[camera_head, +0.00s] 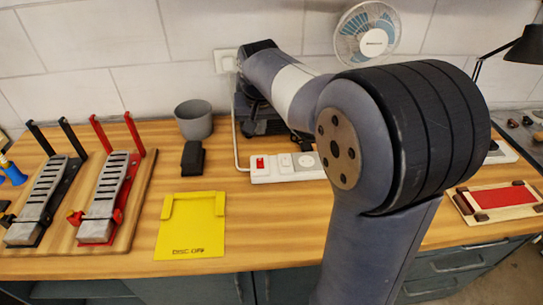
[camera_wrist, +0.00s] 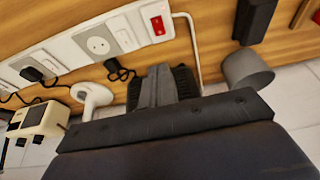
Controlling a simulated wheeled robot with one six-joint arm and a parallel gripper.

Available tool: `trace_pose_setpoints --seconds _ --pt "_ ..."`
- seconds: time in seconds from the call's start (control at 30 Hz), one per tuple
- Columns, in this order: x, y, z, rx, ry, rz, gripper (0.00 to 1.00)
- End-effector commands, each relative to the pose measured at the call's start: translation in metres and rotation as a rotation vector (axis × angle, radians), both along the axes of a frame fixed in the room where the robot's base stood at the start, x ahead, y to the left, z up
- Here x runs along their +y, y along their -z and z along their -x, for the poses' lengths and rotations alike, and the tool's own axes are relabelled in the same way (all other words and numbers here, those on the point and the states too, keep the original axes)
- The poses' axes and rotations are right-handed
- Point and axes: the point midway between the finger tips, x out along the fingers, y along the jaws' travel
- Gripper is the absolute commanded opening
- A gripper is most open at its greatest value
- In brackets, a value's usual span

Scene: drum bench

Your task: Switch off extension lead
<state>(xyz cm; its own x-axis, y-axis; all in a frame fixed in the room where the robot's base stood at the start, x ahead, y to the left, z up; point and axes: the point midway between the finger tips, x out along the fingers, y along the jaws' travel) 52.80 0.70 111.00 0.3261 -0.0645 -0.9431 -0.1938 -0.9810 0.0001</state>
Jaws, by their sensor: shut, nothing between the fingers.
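The white extension lead (camera_head: 285,169) lies on the bench behind my arm, which hides part of it in the head view. Its red switch (camera_head: 260,163) is at the left end, beside a white rocker and a round socket. In the wrist view the strip (camera_wrist: 127,32) runs across the top left, with the red switch (camera_wrist: 157,25) at its right end. I cannot tell the rocker's position. My gripper (camera_wrist: 166,72) is shut and empty, below the red switch in the wrist picture and apart from it. In the head view the fingertips are not clear.
A grey pot (camera_head: 194,120), a black block (camera_head: 193,158) and a yellow tray (camera_head: 192,232) are left of the lead. Pedals (camera_head: 105,195) stand further left. A white cord and wall socket (camera_head: 226,61), a fan (camera_head: 367,34) and a lamp (camera_head: 528,45) are behind.

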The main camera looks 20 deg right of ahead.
Motion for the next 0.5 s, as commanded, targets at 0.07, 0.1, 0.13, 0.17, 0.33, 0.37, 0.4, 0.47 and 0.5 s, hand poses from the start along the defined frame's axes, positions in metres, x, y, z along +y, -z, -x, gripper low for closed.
trace_pose_setpoints --seconds 0.07,0.1,0.13,0.17,0.33,0.37,0.4,0.47,0.5 --pt "0.000 -0.001 0.000 0.000 0.001 0.000 0.00" --pt "0.000 -0.001 0.000 0.000 0.001 0.000 0.00" --pt "0.000 -0.001 0.000 0.000 0.001 0.000 0.00" --pt "0.000 -0.001 0.000 0.000 0.001 0.000 0.00" --pt "-0.001 0.005 -0.002 0.001 0.001 0.000 0.00" --pt "-0.001 0.007 -0.003 0.001 0.001 0.000 0.00" --pt "-0.001 0.012 -0.004 0.004 0.001 0.000 0.00" --pt "-0.002 0.021 -0.007 0.005 0.002 0.001 0.00" --pt "-0.003 0.028 -0.009 0.005 0.002 0.001 0.00"
